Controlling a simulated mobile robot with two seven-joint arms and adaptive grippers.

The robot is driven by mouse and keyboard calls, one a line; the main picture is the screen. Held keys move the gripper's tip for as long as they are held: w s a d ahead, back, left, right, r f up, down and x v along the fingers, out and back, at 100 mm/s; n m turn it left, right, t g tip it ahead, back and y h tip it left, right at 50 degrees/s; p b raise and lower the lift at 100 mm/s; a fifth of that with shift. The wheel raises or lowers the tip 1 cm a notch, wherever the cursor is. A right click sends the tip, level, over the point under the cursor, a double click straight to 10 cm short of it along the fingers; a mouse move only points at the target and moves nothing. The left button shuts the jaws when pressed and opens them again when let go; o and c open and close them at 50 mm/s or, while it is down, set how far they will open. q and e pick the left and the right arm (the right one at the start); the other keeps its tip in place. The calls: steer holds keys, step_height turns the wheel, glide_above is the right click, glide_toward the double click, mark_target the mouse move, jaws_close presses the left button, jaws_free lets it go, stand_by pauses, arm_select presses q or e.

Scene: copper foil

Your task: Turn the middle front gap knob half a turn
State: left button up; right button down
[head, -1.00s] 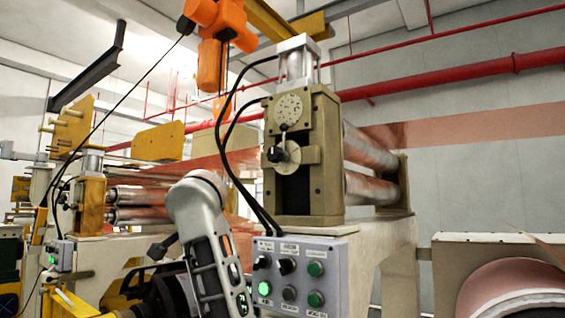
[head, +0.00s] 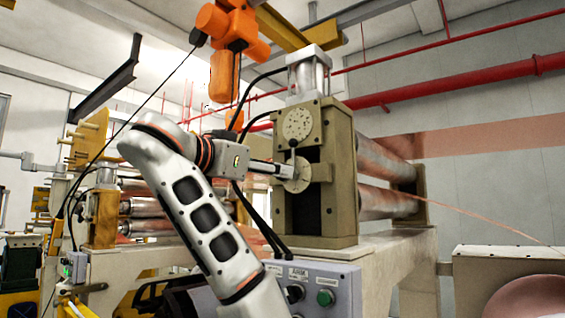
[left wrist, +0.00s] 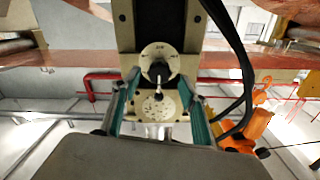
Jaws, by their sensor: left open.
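The gap knob is a small black knob (left wrist: 159,72) on a pale marked dial (left wrist: 158,52), on the front of the beige roller stand (head: 318,215). The dial's edge (head: 301,178) shows in the head view, where the knob is hidden behind my gripper. My left gripper (head: 276,168) reaches in from the left, right in front of the dial. In the left wrist view its open fingers (left wrist: 160,86) stand on either side of the knob, with gaps visible. Contact cannot be told. My right gripper is not in view.
A round speckled plate (head: 297,124) sits above the dial. Black hoses (head: 262,77) run down beside the stand. A button panel (head: 318,287) is below, partly behind my arm. An orange hoist (head: 228,30) hangs above. Steel rollers (head: 385,160) lie behind.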

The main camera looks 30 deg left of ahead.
arm_select(q)
steer(key=w, duration=0.2)
steer(key=w+p, duration=0.1)
steer(key=w, duration=0.1)
steer(key=shift+d, duration=0.2)
steer(key=shift+w, duration=0.15)
steer(key=shift+w+f, duration=0.1)
steer(key=shift+w, duration=0.05)
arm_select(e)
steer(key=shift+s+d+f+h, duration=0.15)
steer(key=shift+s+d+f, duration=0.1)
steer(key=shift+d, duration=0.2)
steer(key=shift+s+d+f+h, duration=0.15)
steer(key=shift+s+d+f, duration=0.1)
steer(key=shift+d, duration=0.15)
arm_select(q)
steer(key=c, duration=1)
steer(key=shift+c, duration=0.4)
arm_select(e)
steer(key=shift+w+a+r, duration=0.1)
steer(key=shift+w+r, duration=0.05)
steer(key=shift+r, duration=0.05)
